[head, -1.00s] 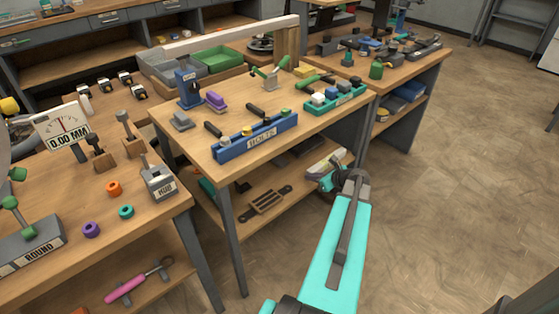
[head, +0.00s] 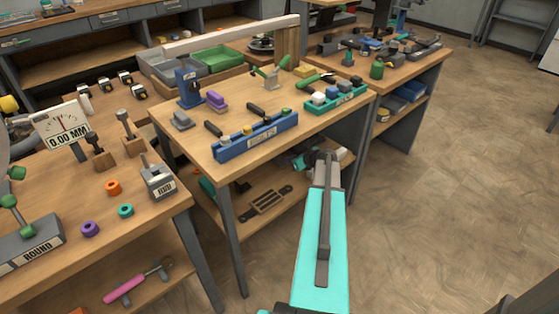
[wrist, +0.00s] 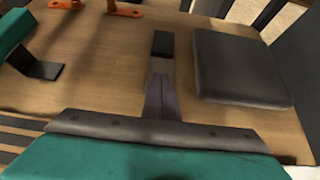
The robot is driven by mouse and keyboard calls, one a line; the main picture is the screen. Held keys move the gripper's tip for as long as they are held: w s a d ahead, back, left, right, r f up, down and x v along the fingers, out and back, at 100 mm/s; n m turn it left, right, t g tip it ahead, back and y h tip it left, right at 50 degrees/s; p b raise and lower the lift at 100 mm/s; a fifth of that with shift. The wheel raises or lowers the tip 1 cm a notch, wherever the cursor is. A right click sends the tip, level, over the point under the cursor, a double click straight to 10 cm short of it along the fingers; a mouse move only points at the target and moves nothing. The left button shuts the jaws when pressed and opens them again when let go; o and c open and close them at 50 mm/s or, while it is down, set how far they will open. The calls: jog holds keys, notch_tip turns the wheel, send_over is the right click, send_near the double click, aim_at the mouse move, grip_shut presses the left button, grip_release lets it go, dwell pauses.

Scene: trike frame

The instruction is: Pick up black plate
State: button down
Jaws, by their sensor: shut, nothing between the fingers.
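A dark, nearly black square plate (wrist: 238,67) lies flat on a wooden shelf, right of centre in the wrist view. My gripper (wrist: 162,46) shows in the middle of that view, its narrow grey fingers shut and black at the tips. It holds nothing and is left of the plate, with a strip of bare wood between them. In the head view my arm reaches under the middle bench's top toward its lower shelf (head: 240,215). The fingers and the plate cannot be made out there.
A teal object with a black foot (wrist: 40,66) is at the wrist view's left. Orange parts (wrist: 124,9) sit at its top. A slotted brown piece (head: 268,201) lies on the shelf. The bench top (head: 190,150) is overhead, with a leg (head: 233,240) at the front.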

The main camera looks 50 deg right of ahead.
aim_at(277, 158)
jog(key=w, duration=0.4)
jog(key=shift+w+d+f, duration=0.15)
jog(key=shift+w+d, duration=0.05)
jog(key=shift+w, duration=0.05)
jog(key=shift+s+f, duration=0.2)
jog(key=shift+f, duration=0.4)
